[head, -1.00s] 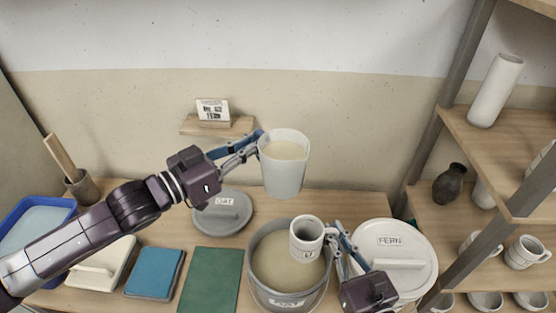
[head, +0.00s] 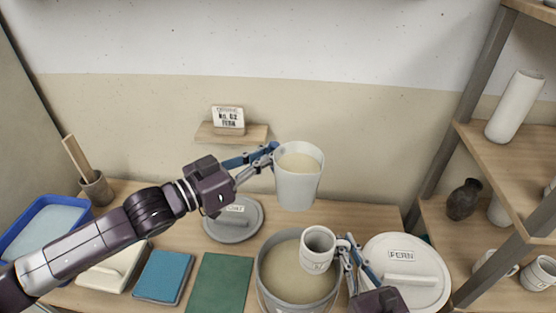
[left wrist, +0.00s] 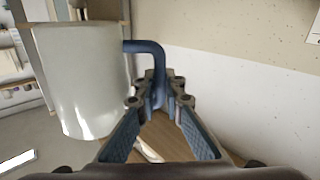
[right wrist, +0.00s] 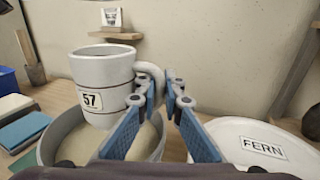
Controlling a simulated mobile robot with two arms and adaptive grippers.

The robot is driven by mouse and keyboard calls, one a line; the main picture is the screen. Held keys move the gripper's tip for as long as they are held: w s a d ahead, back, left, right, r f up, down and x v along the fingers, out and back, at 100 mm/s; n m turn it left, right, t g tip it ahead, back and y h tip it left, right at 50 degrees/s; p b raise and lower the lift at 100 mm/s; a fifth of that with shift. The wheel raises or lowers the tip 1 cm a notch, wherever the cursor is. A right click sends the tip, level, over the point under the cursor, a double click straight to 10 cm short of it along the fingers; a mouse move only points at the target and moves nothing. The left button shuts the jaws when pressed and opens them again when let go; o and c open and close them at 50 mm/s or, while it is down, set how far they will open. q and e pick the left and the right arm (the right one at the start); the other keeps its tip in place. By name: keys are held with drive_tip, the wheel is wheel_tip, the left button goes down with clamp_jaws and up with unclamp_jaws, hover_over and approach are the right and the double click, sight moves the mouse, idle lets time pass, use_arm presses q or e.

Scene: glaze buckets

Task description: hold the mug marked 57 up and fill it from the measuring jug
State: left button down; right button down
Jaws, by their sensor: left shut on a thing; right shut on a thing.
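The white mug marked 57 (right wrist: 102,85) is held upright over the open bucket of cream glaze (head: 300,278); its number shows in the right wrist view. My right gripper (head: 346,244) is shut on the mug's handle. In the head view the mug (head: 318,250) looks empty inside, though its bottom is hard to see. My left gripper (head: 270,151) is shut on the blue handle of the pale measuring jug (head: 298,187). The jug holds cream liquid, is close to upright, and appears above and slightly left of the mug. No stream is visible.
A grey lid (head: 240,222) lies behind the bucket, and a white lid marked FERN (head: 405,270) is to the right. A card (head: 228,118) stands on a small wall shelf. Wooden shelving (head: 480,150) with pots bounds the right; a blue tray (head: 45,222) is at left.

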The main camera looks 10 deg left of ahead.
use_arm(q)
drive_tip(key=shift+f, duration=1.4)
drive_tip(key=r+m, duration=0.1)
drive_tip(key=m, duration=0.1)
drive_tip(key=r+m, duration=0.1)
drive_tip(key=shift+w+a+r, duration=0.2)
drive_tip(key=shift+w+r, duration=0.05)
drive_tip(key=shift+r, duration=0.1)
drive_tip(key=shift+f+m, duration=0.15)
drive_tip(key=shift+m, duration=0.15)
